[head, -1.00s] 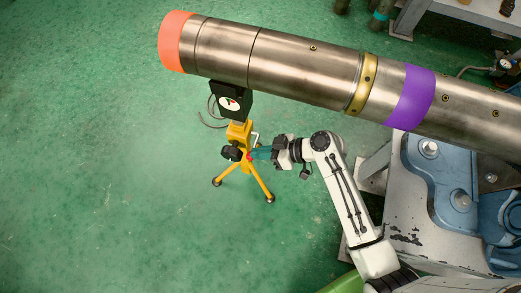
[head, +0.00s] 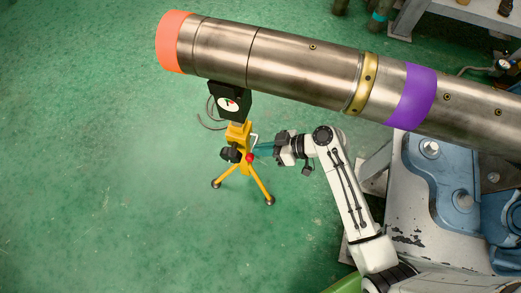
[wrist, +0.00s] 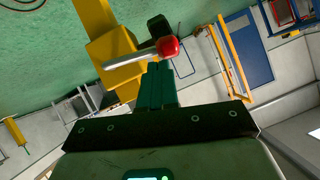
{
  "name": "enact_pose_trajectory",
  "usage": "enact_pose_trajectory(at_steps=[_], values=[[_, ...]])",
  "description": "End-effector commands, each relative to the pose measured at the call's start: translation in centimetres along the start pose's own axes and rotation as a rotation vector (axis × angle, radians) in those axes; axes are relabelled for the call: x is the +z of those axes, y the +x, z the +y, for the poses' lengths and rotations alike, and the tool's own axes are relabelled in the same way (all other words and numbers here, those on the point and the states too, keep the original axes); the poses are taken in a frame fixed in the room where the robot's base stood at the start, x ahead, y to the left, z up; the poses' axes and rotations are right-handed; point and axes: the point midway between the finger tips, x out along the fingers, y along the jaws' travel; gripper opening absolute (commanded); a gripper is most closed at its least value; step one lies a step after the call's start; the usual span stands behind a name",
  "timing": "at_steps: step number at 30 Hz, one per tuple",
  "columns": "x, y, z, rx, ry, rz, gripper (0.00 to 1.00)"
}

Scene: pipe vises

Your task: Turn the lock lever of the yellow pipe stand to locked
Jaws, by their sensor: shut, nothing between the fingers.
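The yellow pipe stand (head: 238,134) stands on tripod legs under the left part of the big pipe. Its lock lever, a silver rod (wrist: 130,57) with a red knob (wrist: 168,47), crosses in front of the yellow body in the wrist view. The red knob also shows in the head view (head: 250,157). My gripper (wrist: 158,68) has its teal fingers shut and empty, with the tips just below the rod beside the knob. I cannot tell whether they touch. In the head view my gripper (head: 259,149) is right of the stand, close to the knob.
The steel pipe (head: 300,70) with orange, gold and purple bands spans above. A blue vise (head: 450,180) stands at right. The green floor at left is clear.

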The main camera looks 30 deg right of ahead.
Motion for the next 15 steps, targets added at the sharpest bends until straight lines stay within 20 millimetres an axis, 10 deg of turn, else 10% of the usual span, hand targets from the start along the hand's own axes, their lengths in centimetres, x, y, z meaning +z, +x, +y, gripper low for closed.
enact_pose_trajectory(at_steps=[15], values=[[0.0, -8.7, 0.0, 0.005, 0.0, 0.001, 0.0]])
